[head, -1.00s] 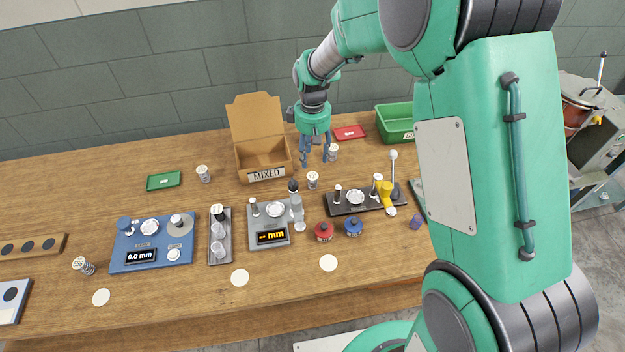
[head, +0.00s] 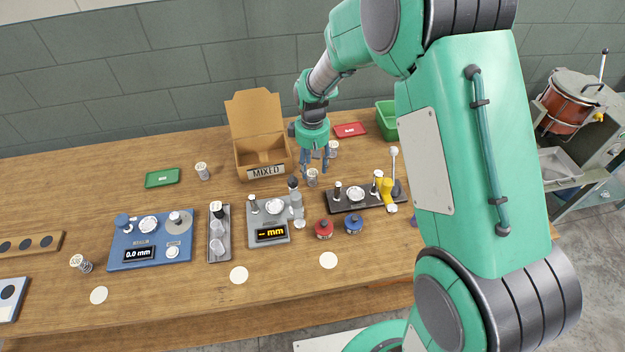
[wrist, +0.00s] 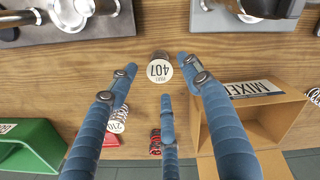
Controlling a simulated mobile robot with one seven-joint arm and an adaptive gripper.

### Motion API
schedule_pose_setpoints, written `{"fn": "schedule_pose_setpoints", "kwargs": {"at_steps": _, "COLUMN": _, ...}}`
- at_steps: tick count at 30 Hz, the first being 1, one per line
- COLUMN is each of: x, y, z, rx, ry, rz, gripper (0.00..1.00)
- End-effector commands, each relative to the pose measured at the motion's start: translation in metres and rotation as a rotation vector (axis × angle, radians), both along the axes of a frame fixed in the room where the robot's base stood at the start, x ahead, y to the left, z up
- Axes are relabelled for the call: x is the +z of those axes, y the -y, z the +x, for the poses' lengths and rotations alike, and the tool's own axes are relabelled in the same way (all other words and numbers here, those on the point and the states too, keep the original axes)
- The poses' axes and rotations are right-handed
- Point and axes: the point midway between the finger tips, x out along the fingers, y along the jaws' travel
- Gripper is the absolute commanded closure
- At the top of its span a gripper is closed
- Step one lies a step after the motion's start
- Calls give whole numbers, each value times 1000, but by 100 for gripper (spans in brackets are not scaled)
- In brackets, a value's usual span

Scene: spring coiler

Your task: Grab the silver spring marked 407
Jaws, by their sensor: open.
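The spring marked 407 (wrist: 160,72) stands upright on the wooden table, its round white cap facing up in the wrist view. In the head view this spring (head: 312,180) stands between the cardboard box and the black fixture. My gripper (wrist: 160,84) has three blue fingers, spread apart. The cap shows between the fingertips, slightly beyond them in the picture, and nothing is held. In the head view my gripper (head: 314,165) is just above the spring and partly overlaps it. The lower part of the spring is mostly hidden in the wrist view.
The open MIXED box (head: 250,160) is close on the left. Another spring, marked 210 (wrist: 117,118), and a red-black coil (wrist: 155,143) stand nearby. A grey gauge (head: 270,218) and black fixture (head: 350,207) lie in front. A green bin (head: 386,125) is at the back right.

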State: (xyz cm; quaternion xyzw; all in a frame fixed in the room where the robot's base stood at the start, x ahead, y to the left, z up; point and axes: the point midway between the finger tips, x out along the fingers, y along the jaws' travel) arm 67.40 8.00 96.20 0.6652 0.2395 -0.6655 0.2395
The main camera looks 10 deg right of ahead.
Motion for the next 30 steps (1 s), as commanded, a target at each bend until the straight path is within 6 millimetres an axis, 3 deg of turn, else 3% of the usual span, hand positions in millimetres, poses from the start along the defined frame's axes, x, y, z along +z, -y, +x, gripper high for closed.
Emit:
{"fn": "schedule_pose_setpoints", "kwargs": {"at_steps": 5, "x": -15, "y": 0, "z": 0, "rx": 0, "ry": 0, "rz": 0, "gripper": 51}}
{"fn": "schedule_pose_setpoints", "kwargs": {"at_steps": 20, "x": -22, "y": 0, "z": 0, "rx": 0, "ry": 0, "rz": 0, "gripper": 51}}
{"fn": "schedule_pose_setpoints", "kwargs": {"at_steps": 30, "x": -59, "y": 0, "z": 1, "rx": 0, "ry": -1, "rz": 0, "gripper": 51}}
